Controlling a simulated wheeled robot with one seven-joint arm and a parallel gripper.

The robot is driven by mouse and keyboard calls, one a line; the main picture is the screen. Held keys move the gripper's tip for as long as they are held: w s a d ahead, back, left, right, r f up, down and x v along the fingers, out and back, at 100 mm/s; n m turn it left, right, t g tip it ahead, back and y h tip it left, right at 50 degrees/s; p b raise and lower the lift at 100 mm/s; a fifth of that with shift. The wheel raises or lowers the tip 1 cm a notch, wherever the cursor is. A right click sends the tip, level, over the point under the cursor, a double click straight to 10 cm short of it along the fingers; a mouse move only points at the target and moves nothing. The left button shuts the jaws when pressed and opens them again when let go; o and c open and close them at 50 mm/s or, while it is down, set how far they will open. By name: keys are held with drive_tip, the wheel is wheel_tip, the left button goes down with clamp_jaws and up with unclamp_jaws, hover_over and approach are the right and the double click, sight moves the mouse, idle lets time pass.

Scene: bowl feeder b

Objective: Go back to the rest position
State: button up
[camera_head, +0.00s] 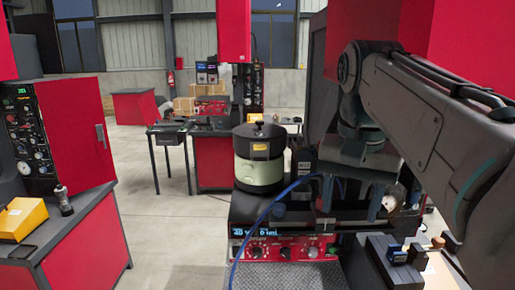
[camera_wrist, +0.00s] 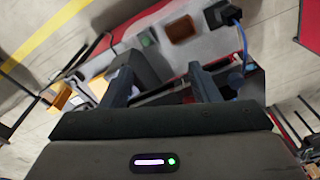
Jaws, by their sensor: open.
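My gripper (camera_wrist: 160,84) is open in the wrist view, with its two dark fingers apart and nothing held between them. In the head view my arm reaches in from the right, and my gripper (camera_head: 352,200) hangs down over the right part of the red and black bench unit. The bowl feeder (camera_head: 260,158), a cylinder with a black lid and a pale green lower part, stands just left of my gripper, apart from it. The wrist view is tilted and shows the bench and floor beyond the fingers.
A blue cable (camera_head: 245,232) loops down in front of the bench unit, whose red control panel (camera_head: 290,250) faces me. A red cabinet (camera_head: 75,240) with a yellow box (camera_head: 22,218) stands at the left. Open floor (camera_head: 165,215) lies between cabinet and bench. A dark table (camera_head: 168,128) stands behind.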

drive_tip(key=s+f+n+t, duration=0.1)
drive_tip(key=s+f+n, duration=0.1)
drive_tip(key=f, duration=0.9)
drive_tip(key=s+f+n+t, duration=0.1)
drive_tip(key=s+f, duration=0.4)
drive_tip(key=f, duration=0.6)
drive_tip(key=shift+n+t, duration=0.4)
drive_tip(key=shift+n, duration=0.4)
drive_tip(key=shift+d, duration=0.1)
